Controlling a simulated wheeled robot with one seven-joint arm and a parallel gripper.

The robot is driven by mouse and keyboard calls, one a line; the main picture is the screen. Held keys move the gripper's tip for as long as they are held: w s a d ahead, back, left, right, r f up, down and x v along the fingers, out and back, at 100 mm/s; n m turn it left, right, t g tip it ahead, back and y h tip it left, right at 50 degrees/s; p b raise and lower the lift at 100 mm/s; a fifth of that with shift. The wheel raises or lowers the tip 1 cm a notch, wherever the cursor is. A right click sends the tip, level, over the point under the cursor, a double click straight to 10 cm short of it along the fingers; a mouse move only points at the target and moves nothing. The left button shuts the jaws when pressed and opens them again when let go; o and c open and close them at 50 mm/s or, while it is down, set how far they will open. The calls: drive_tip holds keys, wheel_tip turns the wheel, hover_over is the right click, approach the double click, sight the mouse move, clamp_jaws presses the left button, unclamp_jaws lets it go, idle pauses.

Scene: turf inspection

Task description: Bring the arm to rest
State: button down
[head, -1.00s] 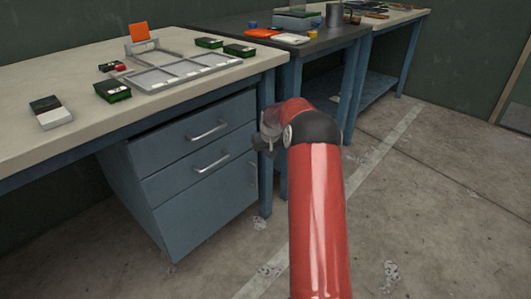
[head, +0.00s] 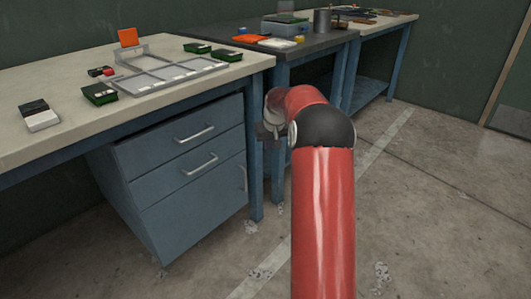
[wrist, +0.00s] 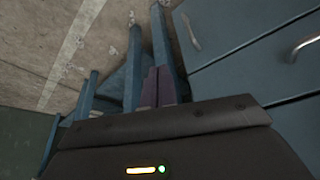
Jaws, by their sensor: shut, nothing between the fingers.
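My red arm reaches forward from the bottom of the head view, with a dark joint at its bend. My gripper (head: 268,132) shows only partly beyond the bend, in front of the blue bench legs and to the right of the drawers. In the wrist view my gripper (wrist: 158,86) has its two dark fingers together, with nothing between them. Blue bench legs and drawer fronts show beyond the fingers there.
A pale workbench (head: 55,80) with a grey tray frame (head: 165,75), green boxes and a black-and-white box stands left. Its blue drawer unit (head: 190,180) is close to my gripper. A dark bench (head: 225,32) stands behind. The concrete floor at right is clear.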

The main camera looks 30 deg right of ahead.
drive_tip(key=s+a+r+n, duration=0.1)
drive_tip(key=s+a+r, duration=1.3)
drive_tip(key=s+a, duration=0.4)
drive_tip(key=s+a+f, duration=0.2)
drive_tip(key=s+a, duration=0.1)
drive_tip(key=s, duration=0.7)
drive_tip(key=s+a+f+t, duration=0.1)
drive_tip(key=s+a, duration=0.3)
drive_tip(key=s, duration=0.7)
drive_tip(key=shift+s+f+n+y, duration=0.3)
drive_tip(key=shift+f+n, duration=0.1)
drive_tip(key=shift+f, duration=0.2)
